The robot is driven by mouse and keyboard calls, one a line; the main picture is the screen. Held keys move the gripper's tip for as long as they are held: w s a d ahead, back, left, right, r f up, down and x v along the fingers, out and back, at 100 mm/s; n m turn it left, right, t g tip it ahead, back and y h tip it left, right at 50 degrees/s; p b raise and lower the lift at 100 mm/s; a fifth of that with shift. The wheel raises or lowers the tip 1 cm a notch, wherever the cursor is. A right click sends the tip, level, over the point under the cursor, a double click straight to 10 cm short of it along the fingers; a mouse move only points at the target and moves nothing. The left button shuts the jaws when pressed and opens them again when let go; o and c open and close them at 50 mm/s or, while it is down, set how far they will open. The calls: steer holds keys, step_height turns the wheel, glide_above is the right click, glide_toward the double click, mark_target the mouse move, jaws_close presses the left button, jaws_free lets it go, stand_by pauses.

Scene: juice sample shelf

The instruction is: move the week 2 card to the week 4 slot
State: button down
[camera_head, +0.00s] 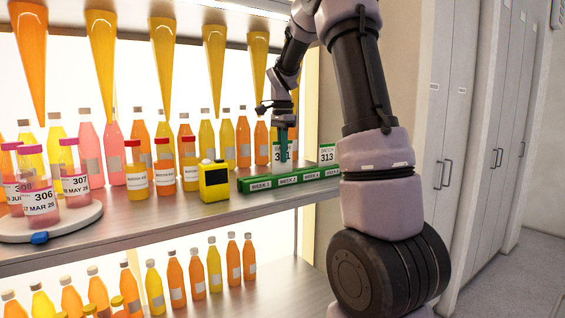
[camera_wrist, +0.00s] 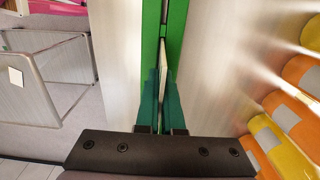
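A green card holder (camera_head: 250,185) runs along the shelf edge, with labels for weeks 1 to 4 on its front. A white batch card (camera_head: 276,153) stands at the week 2 part, its number partly hidden by my gripper. Another card (camera_head: 327,153), reading 313, stands farther right, near the week 4 end. My gripper (camera_head: 283,150) points down at the week 2 card. In the wrist view, its teal fingers (camera_wrist: 161,90) are close together on either side of the thin card edge (camera_wrist: 164,62), over the green holder (camera_wrist: 151,35). The fingers look shut on the card, which is still in the holder.
A yellow and black device (camera_head: 214,182) stands left of the holder. A round tray (camera_head: 75,224) holds several labelled bottles at far left. Rows of juice bottles (camera_head: 138,165) stand behind the holder; more fill the lower shelf. Tall cabinets (camera_head: 440,120) stand right.

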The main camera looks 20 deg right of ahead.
step_height(320, 180, up, 6)
steer(key=shift+d+r, duration=0.1)
steer(key=shift+r, duration=0.15)
steer(key=w+d+f, duration=0.2)
steer(key=d+f, duration=0.2)
steer(key=d, duration=0.5)
steer(key=shift+f, duration=0.2)
steer(key=shift+f, duration=1.95)
stand_by(0.7)
steer(key=c, duration=1)
jaws_free()
steer(key=shift+r, duration=0.1)
